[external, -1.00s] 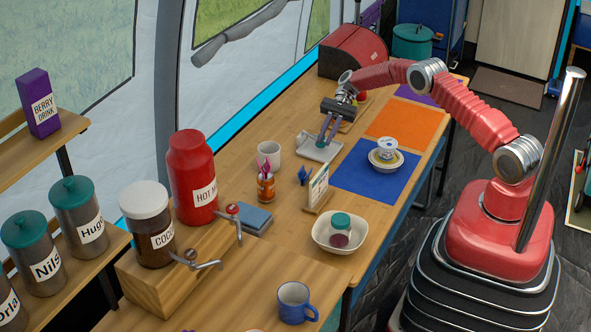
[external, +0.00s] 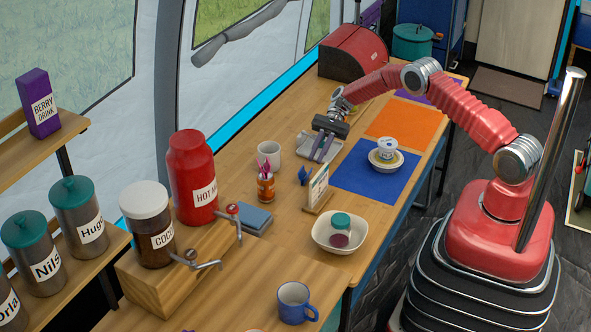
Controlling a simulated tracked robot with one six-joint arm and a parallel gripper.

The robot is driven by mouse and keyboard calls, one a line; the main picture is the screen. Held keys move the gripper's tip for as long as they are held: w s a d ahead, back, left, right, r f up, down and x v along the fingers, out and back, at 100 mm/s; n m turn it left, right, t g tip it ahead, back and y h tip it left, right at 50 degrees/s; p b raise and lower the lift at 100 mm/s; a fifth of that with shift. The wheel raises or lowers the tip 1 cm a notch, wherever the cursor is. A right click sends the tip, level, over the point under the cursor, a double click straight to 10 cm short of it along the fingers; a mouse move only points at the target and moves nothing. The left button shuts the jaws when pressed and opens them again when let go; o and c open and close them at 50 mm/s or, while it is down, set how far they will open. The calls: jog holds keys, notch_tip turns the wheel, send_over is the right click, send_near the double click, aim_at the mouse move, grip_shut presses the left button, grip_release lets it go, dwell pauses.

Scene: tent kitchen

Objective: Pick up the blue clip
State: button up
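A small blue clip (external: 303,176) is on the wooden table, just left of a small upright card on a wooden stand. It is small here, and its exact pose is hard to tell. My gripper (external: 321,157) points down over the shallow grey tray, beyond and slightly right of the clip. Its two fingers are apart with nothing visible between them. The gripper is not touching the clip.
The card stand (external: 317,192) is close beside the clip. A white bowl (external: 322,240) with a jar is nearer the camera.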

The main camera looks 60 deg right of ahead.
aim_at(308, 177)
jog(key=shift+a+f, duration=0.15)
jog(key=shift+a, duration=0.25)
jog(key=shift+s+x, duration=0.1)
jog(key=shift+x, duration=1.2)
jog(key=shift+s+x, duration=0.15)
jog(key=shift+x, duration=1.15)
jog(key=shift+c, duration=0.6)
